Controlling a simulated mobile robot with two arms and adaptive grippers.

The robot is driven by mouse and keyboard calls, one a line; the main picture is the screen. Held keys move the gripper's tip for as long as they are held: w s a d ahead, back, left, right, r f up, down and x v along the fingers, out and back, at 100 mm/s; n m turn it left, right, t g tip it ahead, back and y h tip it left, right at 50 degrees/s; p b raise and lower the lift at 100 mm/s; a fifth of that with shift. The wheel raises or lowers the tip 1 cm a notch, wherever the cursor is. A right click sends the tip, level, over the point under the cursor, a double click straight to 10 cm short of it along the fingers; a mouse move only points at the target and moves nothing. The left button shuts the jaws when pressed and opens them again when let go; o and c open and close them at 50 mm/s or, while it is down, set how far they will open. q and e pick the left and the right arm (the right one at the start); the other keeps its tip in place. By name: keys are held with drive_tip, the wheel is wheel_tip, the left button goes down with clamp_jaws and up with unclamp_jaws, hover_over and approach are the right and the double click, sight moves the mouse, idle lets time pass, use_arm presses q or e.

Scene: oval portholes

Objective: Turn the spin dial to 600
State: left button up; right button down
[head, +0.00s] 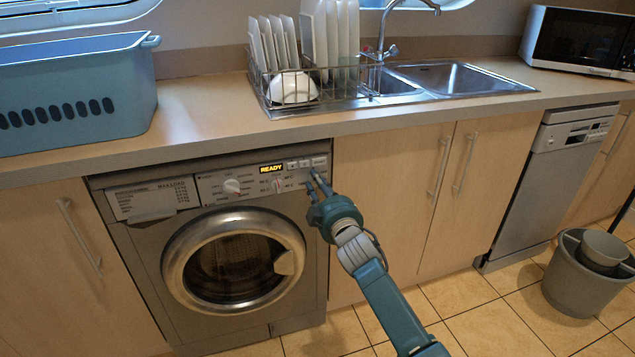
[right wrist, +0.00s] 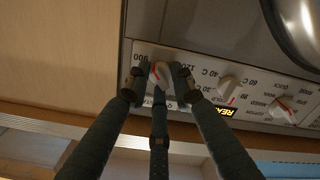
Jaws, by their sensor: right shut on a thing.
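The washing machine (head: 232,240) stands under the counter, its door closed. In the right wrist view, upside down, the white spin dial (right wrist: 160,74) sits between the fingers of my right gripper (right wrist: 158,82), which is shut on it. A red mark shows on the dial's face, but I cannot tell which number it points to. Printed numbers stand beside it, partly covered by the fingers. In the head view my right gripper (head: 315,178) is at the right end of the control panel and hides the spin dial. My left gripper is not in view.
Another dial (right wrist: 228,88) and a program dial (right wrist: 282,110) sit on the same panel, near a lit READY display (head: 271,169). The counter edge (head: 200,150) overhangs just above. A dish rack (head: 330,97) and blue basket (head: 75,95) stand on top.

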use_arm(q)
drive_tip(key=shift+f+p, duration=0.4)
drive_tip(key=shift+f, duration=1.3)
use_arm(e)
drive_tip(key=shift+d+f+n, duration=0.1)
drive_tip(key=shift+f+n, duration=0.05)
drive_tip(key=shift+n, duration=7.05)
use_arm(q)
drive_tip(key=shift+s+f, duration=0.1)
use_arm(e)
drive_tip(key=c, duration=1.5)
unclamp_jaws()
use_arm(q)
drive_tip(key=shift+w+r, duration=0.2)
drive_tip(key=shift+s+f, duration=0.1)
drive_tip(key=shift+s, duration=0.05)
use_arm(e)
drive_tip(key=v, duration=1.2)
